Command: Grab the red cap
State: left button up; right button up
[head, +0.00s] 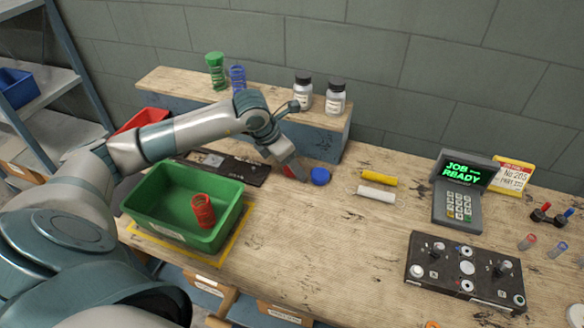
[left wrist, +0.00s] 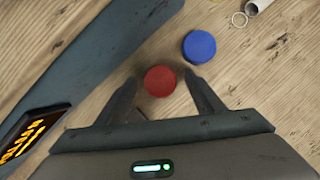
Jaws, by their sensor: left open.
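The red cap (left wrist: 160,81) lies on the wooden bench, between the two finger tips of my left gripper (left wrist: 164,82) in the left wrist view. The fingers are open, one on each side of it, with a small gap to the cap. In the head view my left gripper (head: 292,172) hides most of the red cap, and only a bit of red (head: 288,170) shows. A blue cap (left wrist: 199,46) lies close beside it, to the right; it also shows in the head view (head: 320,176). My right gripper is not in view.
A green bin (head: 135,196) with a red spring (head: 203,210) stands at the left. A dark device (head: 250,173) lies beside the gripper. A raised shelf (head: 325,121) with bottles is behind. Yellow (head: 379,178) and white (head: 376,194) rolls lie to the right.

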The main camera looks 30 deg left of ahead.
pick_arm(q)
jog(key=c, duration=1.1)
jog(key=shift+c, duration=0.2)
jog(key=shift+r, duration=0.15)
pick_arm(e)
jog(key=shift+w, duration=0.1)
